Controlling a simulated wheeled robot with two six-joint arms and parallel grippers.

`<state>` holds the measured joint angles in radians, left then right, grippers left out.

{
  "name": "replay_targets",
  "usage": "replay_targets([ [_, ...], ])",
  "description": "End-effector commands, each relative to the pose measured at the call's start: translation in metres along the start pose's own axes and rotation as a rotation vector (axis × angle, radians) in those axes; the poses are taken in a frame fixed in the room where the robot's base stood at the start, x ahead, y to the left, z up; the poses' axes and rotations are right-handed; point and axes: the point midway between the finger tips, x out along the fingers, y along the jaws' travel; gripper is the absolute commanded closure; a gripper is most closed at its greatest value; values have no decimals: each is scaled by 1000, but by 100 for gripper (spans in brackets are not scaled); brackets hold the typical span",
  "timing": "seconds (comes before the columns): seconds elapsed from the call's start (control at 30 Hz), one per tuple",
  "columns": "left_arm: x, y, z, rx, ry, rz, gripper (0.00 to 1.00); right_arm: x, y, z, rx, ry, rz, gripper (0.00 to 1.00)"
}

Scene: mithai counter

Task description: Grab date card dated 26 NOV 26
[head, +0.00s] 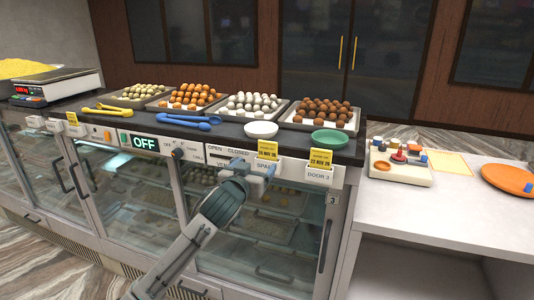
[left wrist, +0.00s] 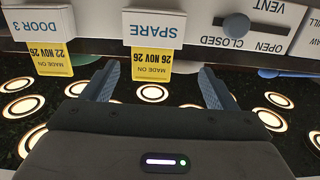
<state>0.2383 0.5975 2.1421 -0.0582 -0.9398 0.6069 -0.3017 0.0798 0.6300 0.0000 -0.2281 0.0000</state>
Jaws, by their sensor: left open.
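The yellow date card reading "26 NOV 26" (left wrist: 150,55) sits in the white SPARE holder (left wrist: 154,28), upside down in the left wrist view. In the head view this card (head: 267,149) stands on the counter's front panel. My left gripper (head: 254,169) is open just in front of it. In the left wrist view the fingers (left wrist: 158,85) are spread on either side of the card's line, apart from it. A second yellow card, "22 NOV 26" (left wrist: 48,56), sits in the DOOR 3 holder (left wrist: 38,22). My right gripper is not in view.
Sweet trays (head: 325,114), a white bowl (head: 261,130) and a green bowl (head: 331,139) stand on the counter behind the cards. An OPEN/CLOSED vent knob (left wrist: 236,25) is beside the SPARE holder. Another yellow card (head: 72,118) is far left. A side table (head: 440,215) is right.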

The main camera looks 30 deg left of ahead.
Motion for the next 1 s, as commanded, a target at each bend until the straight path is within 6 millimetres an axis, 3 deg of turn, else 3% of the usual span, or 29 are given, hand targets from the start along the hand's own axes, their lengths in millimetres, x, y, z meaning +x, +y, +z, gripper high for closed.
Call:
replay_targets([
  [0.03, -5, 1, -17, -3, 23, 3, 20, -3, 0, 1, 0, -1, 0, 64],
  [0.17, 1, 3, -32, -13, 44, 6, 20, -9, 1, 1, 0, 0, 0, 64],
  [0.4, 38, 4, -34, -13, 43, 6, 20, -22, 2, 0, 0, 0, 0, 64],
  [0.57, 48, 4, -33, -11, 43, 7, 20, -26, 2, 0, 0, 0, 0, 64],
  [0.8, 78, 8, -42, -13, 40, 7, 20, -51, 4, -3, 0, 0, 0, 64],
  [1.0, 97, 8, -38, -10, 42, 8, 20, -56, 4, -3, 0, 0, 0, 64],
])
